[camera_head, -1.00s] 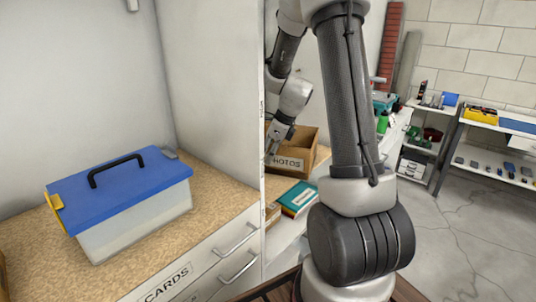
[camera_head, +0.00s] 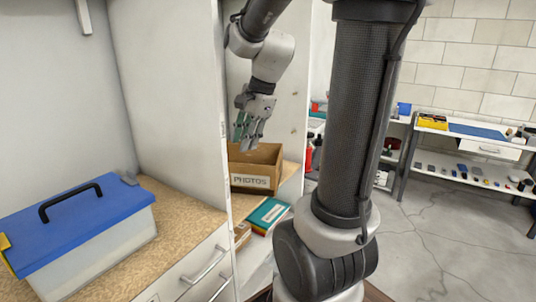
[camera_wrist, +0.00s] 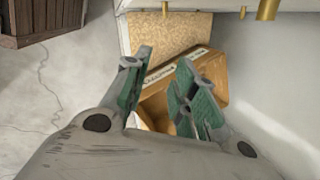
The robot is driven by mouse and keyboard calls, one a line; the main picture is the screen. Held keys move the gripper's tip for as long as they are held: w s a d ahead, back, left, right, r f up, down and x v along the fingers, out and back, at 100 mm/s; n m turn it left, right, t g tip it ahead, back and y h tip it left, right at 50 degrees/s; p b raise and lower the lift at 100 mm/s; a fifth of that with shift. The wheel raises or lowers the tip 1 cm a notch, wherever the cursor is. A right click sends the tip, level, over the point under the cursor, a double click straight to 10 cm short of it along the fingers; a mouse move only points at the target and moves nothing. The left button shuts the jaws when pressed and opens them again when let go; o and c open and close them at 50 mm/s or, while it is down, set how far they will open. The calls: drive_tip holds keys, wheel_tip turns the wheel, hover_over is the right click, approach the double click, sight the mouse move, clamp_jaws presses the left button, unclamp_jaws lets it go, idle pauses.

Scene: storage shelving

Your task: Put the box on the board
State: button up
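A brown open-topped box (camera_head: 252,180) labelled PHOTOS stands on a tan speckled board-like surface in the lower bay. In the wrist view the box (camera_wrist: 187,88) shows beyond and between my fingers, partly hidden by the right one. My gripper (camera_head: 248,142) points down over the box's left part and appears apart from it.
A clear bin with a blue lid (camera_head: 75,225) stands on the left counter. A teal book (camera_head: 267,215) lies in front of the box. A white upright panel (camera_head: 170,95) stands left of my gripper. Open floor (camera_head: 440,230) lies to the right.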

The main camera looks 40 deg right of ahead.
drive_tip(key=s+a+r+n+h, duration=0.1)
drive_tip(key=s+a+n, duration=0.1)
drive_tip(key=s+n, duration=1.4)
drive_tip(key=shift+a+r+n+t+h, duration=0.2)
drive_tip(key=shift+a+n+t+h, duration=0.15)
drive_tip(key=shift+n, duration=0.35)
drive_tip(key=shift+w, duration=0.1)
